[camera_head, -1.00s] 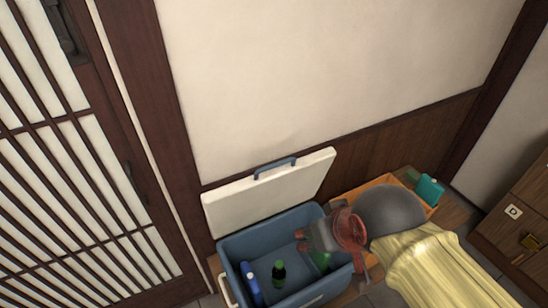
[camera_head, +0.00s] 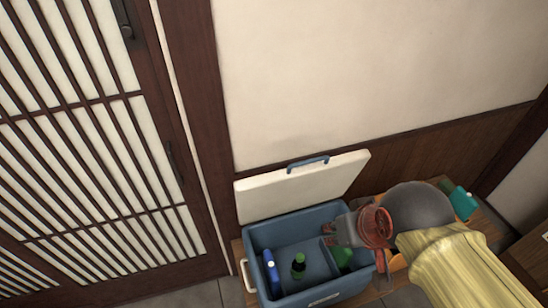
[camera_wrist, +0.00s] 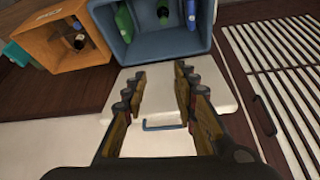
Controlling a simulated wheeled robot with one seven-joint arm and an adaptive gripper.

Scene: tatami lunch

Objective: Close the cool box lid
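The blue cool box (camera_head: 322,297) stands against the wall with its white lid (camera_head: 300,187) raised open and leaning back. A blue handle (camera_head: 307,163) is on the lid's top edge. Inside the box are a green bottle (camera_head: 299,265), a blue item (camera_head: 271,272) and another green item partly hidden by my arm. In the head view my gripper (camera_head: 333,232) is over the box's right part. In the wrist view my gripper (camera_wrist: 158,95) is open and empty, its fingers apart in front of the white lid (camera_wrist: 212,105) and its handle (camera_wrist: 164,126).
An orange crate (camera_wrist: 42,32) with small items stands beside the box, mostly hidden by my arm in the head view. A teal item (camera_head: 463,203) is by it. A slatted sliding door (camera_head: 90,160) is at the left, and the wall stands close behind the lid.

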